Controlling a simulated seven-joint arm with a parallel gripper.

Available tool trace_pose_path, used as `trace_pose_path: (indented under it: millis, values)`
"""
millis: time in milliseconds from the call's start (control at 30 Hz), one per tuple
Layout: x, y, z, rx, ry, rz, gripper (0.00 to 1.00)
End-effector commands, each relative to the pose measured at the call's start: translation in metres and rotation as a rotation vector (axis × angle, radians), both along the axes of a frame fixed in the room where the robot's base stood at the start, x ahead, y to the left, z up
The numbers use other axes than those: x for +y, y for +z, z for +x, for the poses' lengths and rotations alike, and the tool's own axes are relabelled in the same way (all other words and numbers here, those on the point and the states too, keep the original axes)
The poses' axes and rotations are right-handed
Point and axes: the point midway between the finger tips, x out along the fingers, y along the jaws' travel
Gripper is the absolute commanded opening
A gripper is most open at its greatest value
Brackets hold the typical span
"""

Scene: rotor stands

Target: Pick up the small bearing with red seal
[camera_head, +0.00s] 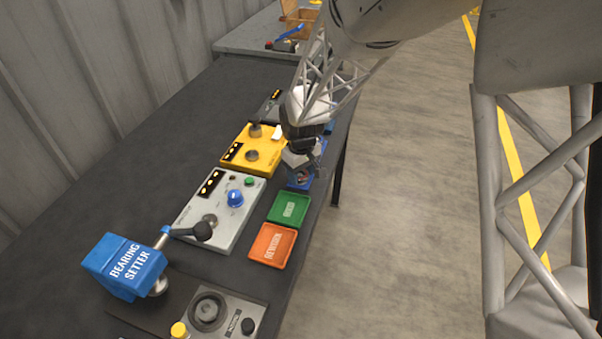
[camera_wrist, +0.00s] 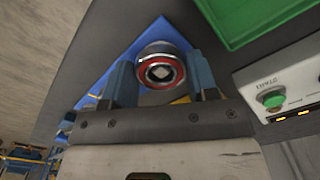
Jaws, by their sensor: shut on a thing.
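The small bearing with red seal (camera_wrist: 161,69) shows in the wrist view as a metal ring with a red band around a pale centre. It sits between the two blue fingers of my gripper (camera_wrist: 163,80), which is shut on it. A blue tray (camera_wrist: 150,38) lies behind the bearing; I cannot tell whether the bearing still touches it. In the head view my gripper (camera_head: 304,165) is over the blue tray (camera_head: 300,184) near the table's right edge. The gripper hides most of that tray and the bearing there.
A green tray (camera_head: 289,209) and an orange tray (camera_head: 272,244) lie nearer along the table edge. A grey control box (camera_head: 216,212), a yellow box (camera_head: 253,150) and a blue bearing setter (camera_head: 124,266) stand to the left. Open floor lies to the right.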

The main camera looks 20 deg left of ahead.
Motion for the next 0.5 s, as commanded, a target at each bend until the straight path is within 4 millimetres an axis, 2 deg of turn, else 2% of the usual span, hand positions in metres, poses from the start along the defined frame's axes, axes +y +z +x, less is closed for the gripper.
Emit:
trace_pose_path:
  millis: [233, 400, 500]
  values:
    - [0.0, 0.013, 0.0, -0.001, 0.0, 0.001, 0.27]
    - [0.0, 0.034, 0.0, -0.002, 0.0, 0.002, 0.27]
    - [-0.006, 0.036, -0.009, 0.0, 0.0, 0.0, 0.27]
